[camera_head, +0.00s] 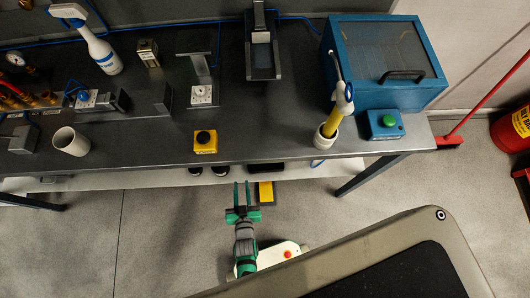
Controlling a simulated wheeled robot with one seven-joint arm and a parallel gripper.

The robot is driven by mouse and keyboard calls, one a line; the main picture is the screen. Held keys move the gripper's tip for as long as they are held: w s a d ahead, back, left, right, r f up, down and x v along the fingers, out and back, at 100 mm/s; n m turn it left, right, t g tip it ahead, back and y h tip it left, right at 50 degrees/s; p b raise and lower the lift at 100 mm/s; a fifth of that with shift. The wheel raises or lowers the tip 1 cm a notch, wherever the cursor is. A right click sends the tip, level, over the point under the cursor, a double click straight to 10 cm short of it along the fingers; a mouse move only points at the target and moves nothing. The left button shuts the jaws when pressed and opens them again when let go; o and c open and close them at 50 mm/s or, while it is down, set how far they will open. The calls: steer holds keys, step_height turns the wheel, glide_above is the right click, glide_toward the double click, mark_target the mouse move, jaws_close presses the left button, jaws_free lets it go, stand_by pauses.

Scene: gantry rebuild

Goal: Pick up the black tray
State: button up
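A black tray-like holder (263,73) stands at the back middle of the dark workbench, with a grey piece inside its upright part. A flat black thing (266,167) also shows on the low shelf under the bench, partly hidden by the front edge; I cannot tell which of the two is the black tray. My gripper (241,184), with green fingers, is in front of the bench, below its front edge in the picture. The fingers are apart with nothing seen between them. It is apart from both black things.
A yellow button box (205,143) and a white cup (71,142) stand near the bench's front edge. A yellow-black thing (266,192) is just right of my gripper.

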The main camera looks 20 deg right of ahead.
steer(key=shift+h, duration=0.4)
steer(key=w+d+f, duration=0.2)
steer(key=w+f, duration=0.1)
steer(key=w+d+f, duration=0.1)
steer(key=w+f, duration=0.1)
steer(key=shift+w+d+f, duration=0.2)
steer(key=shift+w+d, duration=0.05)
steer(key=x, duration=0.4)
steer(key=shift+w+d+f, duration=0.1)
steer(key=shift+w+f, duration=0.05)
steer(key=shift+f, duration=0.05)
steer(key=shift+d+f+x, duration=0.1)
steer(key=shift+d+x, duration=0.1)
steer(key=shift+x, duration=1.35)
steer(key=shift+d+f+x, duration=0.1)
steer(key=shift+d+x, duration=0.05)
steer(key=shift+x, duration=1.35)
steer(key=shift+a, duration=0.15)
jaws_close()
